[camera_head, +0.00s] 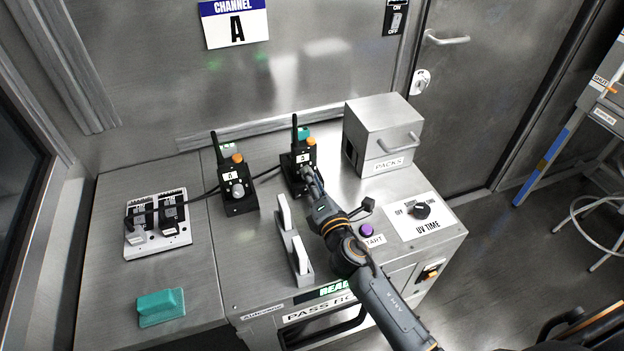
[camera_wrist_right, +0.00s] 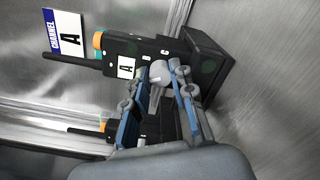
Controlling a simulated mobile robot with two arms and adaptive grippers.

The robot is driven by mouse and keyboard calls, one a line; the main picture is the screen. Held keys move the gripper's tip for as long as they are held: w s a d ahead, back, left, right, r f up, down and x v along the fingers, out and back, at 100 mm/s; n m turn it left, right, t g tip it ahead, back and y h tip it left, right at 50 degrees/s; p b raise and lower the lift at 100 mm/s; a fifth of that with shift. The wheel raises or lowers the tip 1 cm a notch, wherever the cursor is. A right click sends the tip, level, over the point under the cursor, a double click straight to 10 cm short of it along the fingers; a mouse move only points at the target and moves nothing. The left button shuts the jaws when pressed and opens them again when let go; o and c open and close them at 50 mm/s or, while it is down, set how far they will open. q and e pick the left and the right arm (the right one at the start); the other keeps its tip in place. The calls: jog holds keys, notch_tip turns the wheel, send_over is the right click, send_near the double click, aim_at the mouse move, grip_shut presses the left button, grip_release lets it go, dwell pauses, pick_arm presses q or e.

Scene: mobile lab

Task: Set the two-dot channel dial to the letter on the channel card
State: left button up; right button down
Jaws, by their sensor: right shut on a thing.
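The channel card (camera_head: 236,24) on the back wall reads A; it also shows in the wrist view (camera_wrist_right: 66,42). Two black radios with antennas and orange knobs stand on the bench: a left radio (camera_head: 240,203) and a right radio (camera_head: 288,172). My right gripper (camera_head: 308,181) is at the right radio's front. In the wrist view, its fingers (camera_wrist_right: 166,78) are shut around the grey dial (camera_wrist_right: 158,72). The white plate beside that dial reads A there, with smaller letters around the dial. The dot marks are too small to tell.
A charger (camera_head: 157,238) with a cable and a teal block (camera_head: 160,307) are on the left. A white-panelled holder (camera_head: 300,262) stands close to my right arm. A PACKS box (camera_head: 383,130) and the UV TIME dial (camera_head: 421,211) are to the right.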

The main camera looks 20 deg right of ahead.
jog(key=c, duration=1.1)
grip_release()
jog(key=shift+s, duration=0.1)
jog(key=shift+s+f, duration=0.1)
jog(key=shift+s, duration=0.1)
jog(key=s, duration=0.7)
jog(key=shift+s+d, duration=0.2)
jog(key=shift+s, duration=0.05)
jog(key=shift+w+r, duration=0.1)
jog(key=shift+r, duration=0.1)
